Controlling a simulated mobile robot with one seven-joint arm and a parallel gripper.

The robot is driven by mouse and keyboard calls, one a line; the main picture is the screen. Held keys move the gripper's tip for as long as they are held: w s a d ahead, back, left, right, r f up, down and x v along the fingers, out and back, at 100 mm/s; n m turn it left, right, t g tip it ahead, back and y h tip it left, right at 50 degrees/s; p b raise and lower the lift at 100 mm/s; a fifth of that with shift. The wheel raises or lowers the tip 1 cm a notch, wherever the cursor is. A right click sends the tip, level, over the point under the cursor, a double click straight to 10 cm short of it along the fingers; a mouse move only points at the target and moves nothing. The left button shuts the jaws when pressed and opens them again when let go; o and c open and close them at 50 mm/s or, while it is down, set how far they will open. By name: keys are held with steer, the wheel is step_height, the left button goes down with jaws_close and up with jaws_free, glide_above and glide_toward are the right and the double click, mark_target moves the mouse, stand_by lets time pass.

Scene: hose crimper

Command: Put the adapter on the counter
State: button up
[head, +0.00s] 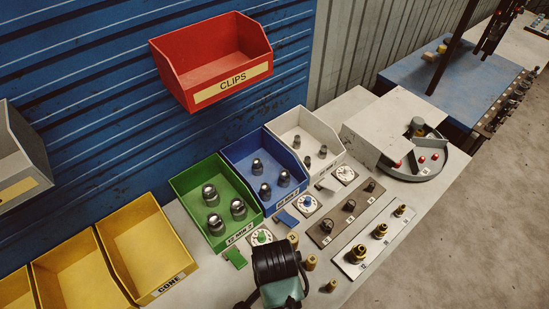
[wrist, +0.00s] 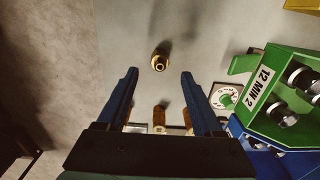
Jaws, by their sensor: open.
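A small brass fitting, which looks like the adapter (wrist: 160,60), stands alone on the grey counter (wrist: 110,45) in the wrist view. My gripper (wrist: 160,72) is open, with its two blue fingers apart and nothing held. The fitting shows just beyond the fingertips, centred between them; I cannot tell the exact gap. In the head view my wrist (head: 278,268), dark and teal, is over the counter's front part and hides the fingers and this fitting.
Green (head: 222,233), blue (head: 285,203) and white bins hold metal pieces along the wall. A plate with brass fittings (head: 350,267) and a brown plate (head: 335,232) lie to the right. A round fixture (head: 425,172) stands farther back. A red CLIPS bin (head: 215,72) hangs above.

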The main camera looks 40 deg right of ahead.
steer(key=w+a+r+n+t+h, duration=0.1)
steer(key=w+r+n+t, duration=0.35)
steer(key=r, duration=0.75)
steer(key=w+a+r+n+t+h, duration=0.1)
steer(key=w+r+t, duration=0.4)
steer(key=w+r, duration=0.6)
steer(key=w+a+r+n+t+h, duration=0.1)
steer(key=w+r+n+t, duration=0.25)
steer(key=w+r, duration=0.65)
steer(key=s+a+r+n+t, duration=0.1)
steer(key=r+t, duration=0.1)
steer(key=r, duration=0.5)
steer(key=s+a+r+n+t+y, duration=0.1)
steer(key=s+a+r+t, duration=0.15)
steer(key=r, duration=0.35)
steer(key=s+a+r+n+t, duration=0.1)
steer(key=r+n+t, duration=0.1)
steer(key=r, duration=0.5)
steer(key=s+a+r+n+t+y, duration=0.1)
steer(key=s+r+t, duration=0.3)
steer(key=r, duration=0.4)
steer(key=s+a+r+n+t+y, duration=0.1)
steer(key=s+a+r+n+t, duration=0.2)
steer(key=s+r, duration=0.3)
step_height(320, 180, up, 3)
steer(key=shift+s+a+r+n+t, duration=0.15)
steer(key=shift+a+n+t, duration=0.15)
steer(key=shift+a+t, duration=0.15)
